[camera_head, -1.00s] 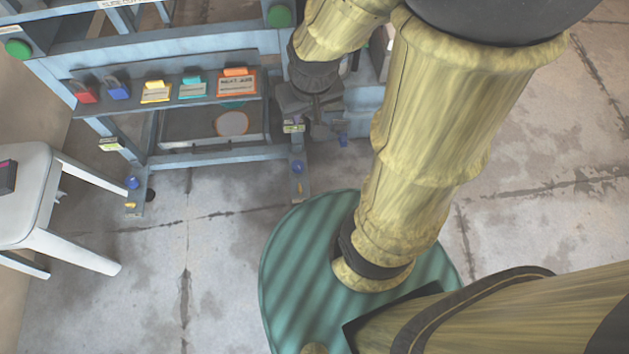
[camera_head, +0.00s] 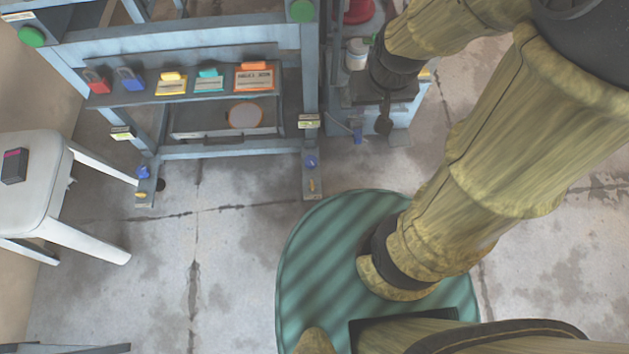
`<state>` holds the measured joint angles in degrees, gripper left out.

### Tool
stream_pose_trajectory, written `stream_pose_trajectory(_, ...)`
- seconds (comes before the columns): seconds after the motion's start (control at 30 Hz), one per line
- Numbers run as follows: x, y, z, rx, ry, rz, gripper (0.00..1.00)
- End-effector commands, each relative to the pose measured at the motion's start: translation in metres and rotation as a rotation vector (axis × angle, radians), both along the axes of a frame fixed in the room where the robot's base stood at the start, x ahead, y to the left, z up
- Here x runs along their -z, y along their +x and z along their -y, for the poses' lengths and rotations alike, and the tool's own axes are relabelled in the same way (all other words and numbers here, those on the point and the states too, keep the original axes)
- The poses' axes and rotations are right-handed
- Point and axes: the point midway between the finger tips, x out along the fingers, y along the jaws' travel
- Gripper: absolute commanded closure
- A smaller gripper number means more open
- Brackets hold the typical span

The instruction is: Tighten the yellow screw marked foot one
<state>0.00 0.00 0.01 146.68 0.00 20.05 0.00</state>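Two yellow screws show low on the blue-grey press frame (camera_head: 215,152): one at the left foot (camera_head: 140,195) and one at the right foot (camera_head: 311,186). Each foot also has a blue knob, the left one (camera_head: 143,172) and the right one (camera_head: 311,161). A small label sits above each foot, left (camera_head: 122,133) and right (camera_head: 309,121); their text is too small to read. My gripper (camera_head: 384,124) is dark and points down, to the right of and above the right foot in the picture, apart from both screws. Its fingers are too small to judge.
A shelf holds a red padlock (camera_head: 97,84), a blue padlock (camera_head: 131,80) and several coloured cards. A white stool (camera_head: 85,240) stands at left. A cabinet (camera_head: 400,125) with a white jar (camera_head: 357,54) is behind my gripper. The floor before the feet is clear.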

Motion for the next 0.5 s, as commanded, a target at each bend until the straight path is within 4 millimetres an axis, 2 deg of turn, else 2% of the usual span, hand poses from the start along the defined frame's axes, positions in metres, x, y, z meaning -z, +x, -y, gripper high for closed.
stream_pose_trajectory(0.17,0.003,0.001,-0.001,0.0,0.001,-0.002,0.68)
stream_pose_trajectory(0.27,0.015,0.007,-0.005,-0.001,0.005,-0.012,0.68)
stream_pose_trajectory(0.37,0.038,0.018,-0.013,-0.002,0.013,-0.033,0.68)
stream_pose_trajectory(0.5,0.086,0.038,-0.031,-0.001,0.023,-0.071,0.68)
